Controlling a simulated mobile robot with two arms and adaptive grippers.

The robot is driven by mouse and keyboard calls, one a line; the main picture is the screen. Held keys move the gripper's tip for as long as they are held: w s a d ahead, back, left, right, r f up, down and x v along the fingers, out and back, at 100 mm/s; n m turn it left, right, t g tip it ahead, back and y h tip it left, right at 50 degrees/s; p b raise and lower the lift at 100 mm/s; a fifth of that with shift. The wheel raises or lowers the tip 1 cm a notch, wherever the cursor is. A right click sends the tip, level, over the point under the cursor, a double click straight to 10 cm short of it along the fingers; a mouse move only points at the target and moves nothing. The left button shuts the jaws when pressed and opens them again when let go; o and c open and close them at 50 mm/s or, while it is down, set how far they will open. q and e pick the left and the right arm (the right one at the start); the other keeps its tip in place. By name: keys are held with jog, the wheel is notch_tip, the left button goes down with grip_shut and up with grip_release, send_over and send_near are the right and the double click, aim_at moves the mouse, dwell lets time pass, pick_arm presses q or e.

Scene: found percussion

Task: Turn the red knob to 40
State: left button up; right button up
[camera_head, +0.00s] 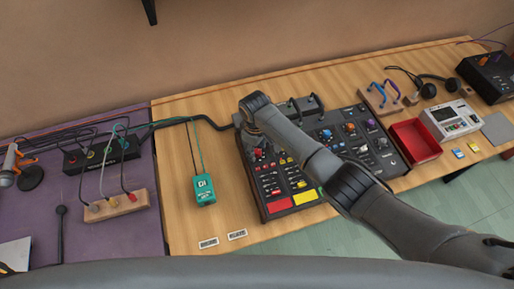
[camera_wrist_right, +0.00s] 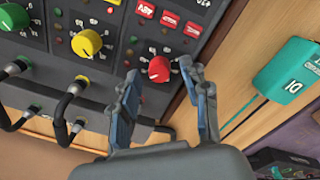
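The red knob (camera_wrist_right: 159,69) sits on the dark panel of a mixer-like console, with a ring of small markings around it. My right gripper (camera_wrist_right: 161,74) is open, with one finger on each side of the red knob in the right wrist view. Gaps show between the knob and both fingers; whether the fingertips reach down to its level I cannot tell. The knob's number readings are too small to read. In the head view, my right arm reaches across the console (camera_head: 318,203) to its upper left and partly hides it. My left gripper is not in view.
A yellow knob (camera_wrist_right: 86,43) and a green knob (camera_wrist_right: 14,17) share the panel. Black cables plug in close to the gripper. A teal DI box (camera_head: 204,190) stands left of the console. A red tray (camera_head: 415,141) lies to the right.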

aim_at(256, 152)
jog(key=shift+r, duration=0.15)
notch_tip(256, 152, up, 12)
jog(key=shift+s, duration=0.25)
jog(key=shift+a+f, duration=0.15)
jog(key=shift+f, duration=0.05)
dwell(0.5)
